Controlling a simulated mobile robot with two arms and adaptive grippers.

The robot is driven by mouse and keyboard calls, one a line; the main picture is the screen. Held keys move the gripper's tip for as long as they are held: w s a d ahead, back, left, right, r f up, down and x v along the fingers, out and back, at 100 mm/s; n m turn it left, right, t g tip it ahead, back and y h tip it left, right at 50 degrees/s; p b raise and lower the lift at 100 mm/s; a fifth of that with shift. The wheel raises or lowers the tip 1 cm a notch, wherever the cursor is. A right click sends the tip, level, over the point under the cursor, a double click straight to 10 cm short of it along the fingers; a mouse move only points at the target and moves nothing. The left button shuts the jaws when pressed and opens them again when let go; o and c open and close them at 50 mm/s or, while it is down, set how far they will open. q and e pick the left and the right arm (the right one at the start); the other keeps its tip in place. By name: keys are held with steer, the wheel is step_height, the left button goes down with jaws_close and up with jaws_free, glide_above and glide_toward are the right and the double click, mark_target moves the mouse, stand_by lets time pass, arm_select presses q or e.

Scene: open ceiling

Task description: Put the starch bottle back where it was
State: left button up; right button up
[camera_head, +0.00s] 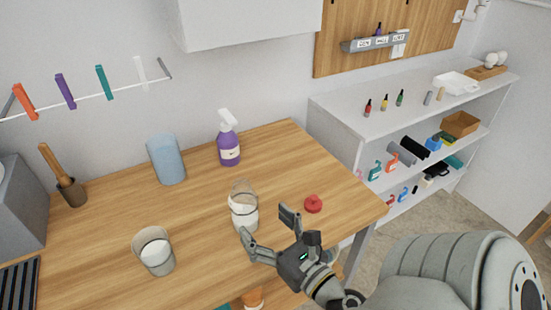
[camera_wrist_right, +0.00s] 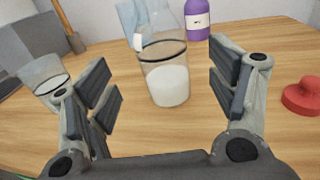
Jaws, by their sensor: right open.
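A purple spray bottle (camera_head: 229,142) with a white trigger head and pale label stands upright at the back of the wooden table; its label is too small to read. Its lower part shows in the right wrist view (camera_wrist_right: 197,18). A clear bottle-shaped container (camera_head: 243,208), part filled with white, stands nearer; I cannot tell which of the two is the starch bottle. My right gripper (camera_head: 267,228) is open and empty at the table's front edge. In the right wrist view the clear container (camera_wrist_right: 168,84) appears between its fingers, beyond them, apparently untouched. My left gripper is out of view.
A red stopper-like piece (camera_head: 313,204) lies right of the clear container. A glass of white contents (camera_head: 155,252) stands front left, a blue container (camera_head: 166,159) at the back. A white shelf unit (camera_head: 345,117) holds small bottles. Bare wood lies around these.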

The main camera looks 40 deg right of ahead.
steer(key=shift+s+a+b, duration=0.15)
steer(key=shift+s+b, duration=0.45)
steer(key=shift+s, duration=0.9)
